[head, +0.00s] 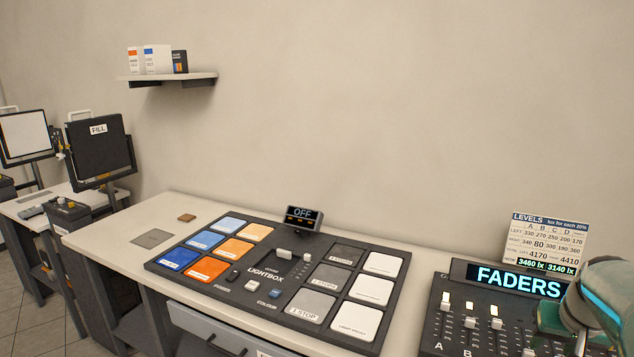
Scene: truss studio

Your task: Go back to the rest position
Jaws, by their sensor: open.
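Part of my arm, grey-green with a glowing cyan strip, shows at the lower right edge of the head view, in front of the fader panel (440,328). My gripper's fingers do not show in this view. The arm hides the right part of the fader panel. The panel's screen (518,281) reads FADERS, and several fader caps stand below it.
A lightbox panel (262,303) with coloured and grey tiles lies on the counter (185,207). Its small display (303,217) reads OFF. A levels card (549,242) stands behind the faders. A wall shelf (170,77) holds boxes. A FILL panel (99,147) stands left.

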